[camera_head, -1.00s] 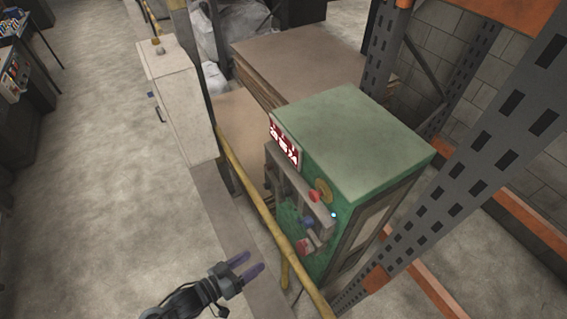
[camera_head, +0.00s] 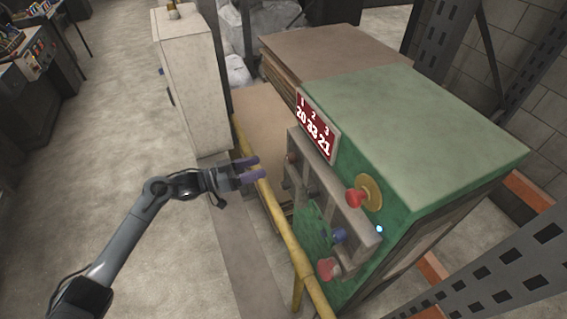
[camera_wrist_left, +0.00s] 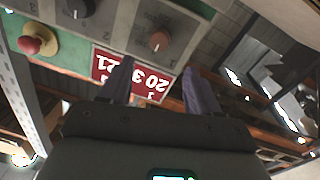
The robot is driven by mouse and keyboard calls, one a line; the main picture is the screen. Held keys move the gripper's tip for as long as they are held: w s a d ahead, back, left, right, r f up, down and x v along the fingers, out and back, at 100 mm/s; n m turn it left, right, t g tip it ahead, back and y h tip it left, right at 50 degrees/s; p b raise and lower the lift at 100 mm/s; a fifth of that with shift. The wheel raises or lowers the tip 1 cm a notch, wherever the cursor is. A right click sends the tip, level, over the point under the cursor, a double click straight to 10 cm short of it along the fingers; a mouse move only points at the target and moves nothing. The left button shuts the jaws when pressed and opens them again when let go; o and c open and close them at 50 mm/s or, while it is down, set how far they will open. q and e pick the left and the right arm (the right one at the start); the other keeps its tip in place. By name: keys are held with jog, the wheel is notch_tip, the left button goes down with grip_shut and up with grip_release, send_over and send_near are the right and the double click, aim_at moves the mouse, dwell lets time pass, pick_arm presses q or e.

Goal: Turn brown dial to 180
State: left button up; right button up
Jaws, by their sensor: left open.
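The brown dial (camera_head: 291,157) is on the grey panel at the upper left of the green cabinet's front. In the left wrist view the brown dial (camera_wrist_left: 158,41) is a round orange-brown knob, with scale marks too small to read. My left gripper (camera_head: 248,168) is open and empty, with purple fingers pointing toward the panel, left of the dial and apart from it. In the wrist view the dial shows beyond and between the fingertips (camera_wrist_left: 157,66). A red display (camera_head: 317,124) shows 1, 2, 3 above what looks like 20, 23, 21. My right gripper is not in view.
A yellow rail (camera_head: 275,220) runs in front of the green cabinet (camera_head: 425,120). A red knob on a yellow base (camera_head: 357,197), a blue knob (camera_head: 339,235) and a red knob (camera_head: 327,268) are also on its front. A white cabinet (camera_head: 192,85) stands left of it.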

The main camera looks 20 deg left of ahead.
aim_at(287, 159)
pick_arm(q)
jog(key=x, duration=0.9)
jog(key=shift+w+d, duration=0.1)
jog(key=shift+d, duration=0.1)
jog(key=c, duration=1)
